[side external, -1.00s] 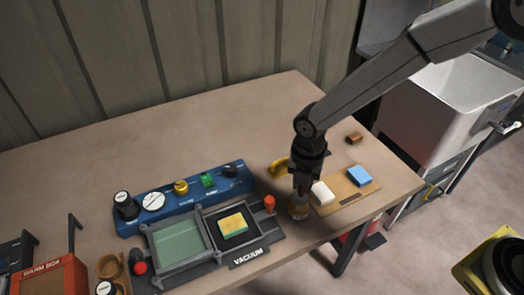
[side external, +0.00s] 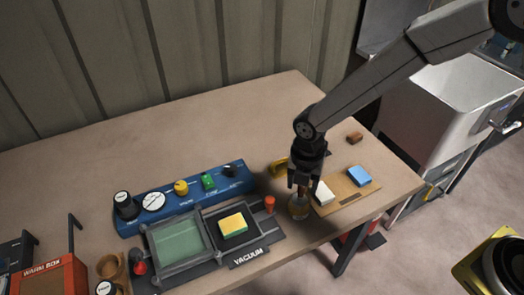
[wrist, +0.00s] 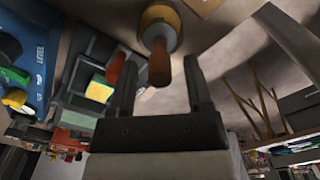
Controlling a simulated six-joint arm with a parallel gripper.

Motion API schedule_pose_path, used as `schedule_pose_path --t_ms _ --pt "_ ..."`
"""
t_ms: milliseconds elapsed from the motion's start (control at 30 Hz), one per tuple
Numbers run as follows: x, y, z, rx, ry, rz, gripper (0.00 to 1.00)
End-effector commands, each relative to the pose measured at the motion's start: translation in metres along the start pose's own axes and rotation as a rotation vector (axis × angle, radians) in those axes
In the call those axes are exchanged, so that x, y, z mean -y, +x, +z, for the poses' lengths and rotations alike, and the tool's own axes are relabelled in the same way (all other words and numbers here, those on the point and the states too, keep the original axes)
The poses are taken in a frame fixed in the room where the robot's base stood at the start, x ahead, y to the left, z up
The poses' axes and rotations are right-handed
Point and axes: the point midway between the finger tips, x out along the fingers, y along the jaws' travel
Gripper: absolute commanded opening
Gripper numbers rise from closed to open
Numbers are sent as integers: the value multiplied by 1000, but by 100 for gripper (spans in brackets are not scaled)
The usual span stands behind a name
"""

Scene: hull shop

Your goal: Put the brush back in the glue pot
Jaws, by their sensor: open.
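The brush appears to stand in the pot. My gripper (side external: 300,188) is above the pot and points down. In the wrist view my gripper (wrist: 163,88) is open, with a finger on each side of the handle and visible gaps between.
The vacuum former (side external: 248,257), with its red-knobbed lever (side external: 270,203), is close left of the pot. A board (side external: 348,200) with white and blue blocks (side external: 359,176) is close right. A yellow object (side external: 279,167) lies behind.

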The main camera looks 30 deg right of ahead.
Motion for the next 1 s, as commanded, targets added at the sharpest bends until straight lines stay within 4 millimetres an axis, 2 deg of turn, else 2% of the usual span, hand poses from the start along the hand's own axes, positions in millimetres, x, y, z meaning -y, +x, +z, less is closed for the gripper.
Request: schedule_pose_path --t_ms 267,800,1000 --pt "0 -18 0 1 0 2 64" --pt "0 -99 0 1 0 4 64" --pt "0 -117 0 1 0 2 64"
